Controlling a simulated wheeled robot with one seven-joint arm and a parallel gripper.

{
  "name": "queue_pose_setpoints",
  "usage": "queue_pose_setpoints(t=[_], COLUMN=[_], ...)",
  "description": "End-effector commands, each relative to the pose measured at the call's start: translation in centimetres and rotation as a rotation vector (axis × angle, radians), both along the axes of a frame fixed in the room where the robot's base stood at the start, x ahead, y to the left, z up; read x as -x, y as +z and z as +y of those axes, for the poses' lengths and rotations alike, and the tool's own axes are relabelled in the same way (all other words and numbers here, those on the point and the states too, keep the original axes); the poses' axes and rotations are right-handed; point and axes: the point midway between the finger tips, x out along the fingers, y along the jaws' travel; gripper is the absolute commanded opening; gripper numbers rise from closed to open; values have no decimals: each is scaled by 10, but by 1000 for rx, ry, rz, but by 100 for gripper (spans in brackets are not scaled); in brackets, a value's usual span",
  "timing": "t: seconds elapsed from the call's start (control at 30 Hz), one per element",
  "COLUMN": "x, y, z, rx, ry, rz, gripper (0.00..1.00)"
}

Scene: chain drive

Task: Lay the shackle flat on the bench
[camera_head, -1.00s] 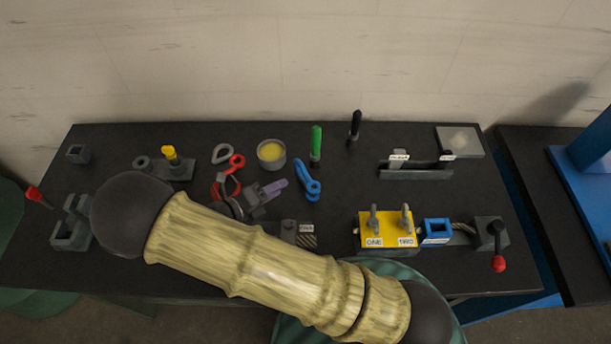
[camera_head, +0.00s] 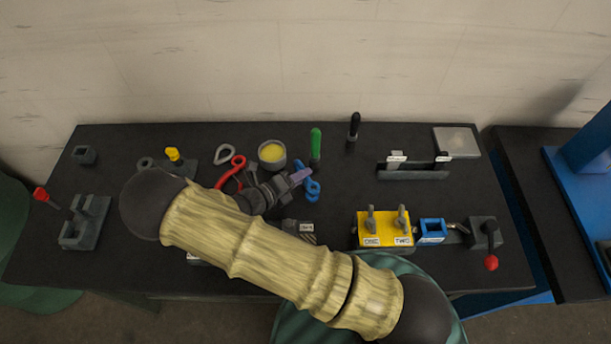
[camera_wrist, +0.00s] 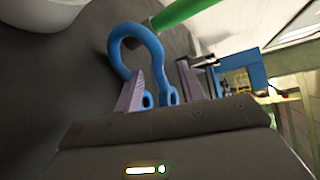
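A blue shackle (camera_head: 313,188) is on the bench (camera_head: 350,198), right of my gripper (camera_head: 299,177), which partly hides it in the head view. In the wrist view the blue shackle (camera_wrist: 150,42) shows its round bow and two eye ends. The eye ends are between the two purple fingers of my gripper (camera_wrist: 162,85), which stand apart. The left finger overlaps part of the shackle. I cannot tell whether either finger touches it. A red shackle (camera_head: 237,161) and a grey shackle (camera_head: 226,152) are left of my gripper.
A green-handled tool (camera_head: 315,143) stands just behind the blue shackle. A tin with yellow contents (camera_head: 272,152) is behind my gripper. A yellow block (camera_head: 385,229) and a black rack (camera_head: 415,170) are to the right. Bare bench is between the shackle and the rack.

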Motion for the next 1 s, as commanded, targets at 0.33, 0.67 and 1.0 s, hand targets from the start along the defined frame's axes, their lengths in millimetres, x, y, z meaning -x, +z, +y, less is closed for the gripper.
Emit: queue_pose_setpoints(t=[0.33,0.67,1.0], x=[-2,-2,-2], y=[-2,-2,-1], z=[-2,-2,-2], rx=[-2,-2,-1], ry=[1,1,1], rz=[1,1,-1], gripper=[40,20,0])
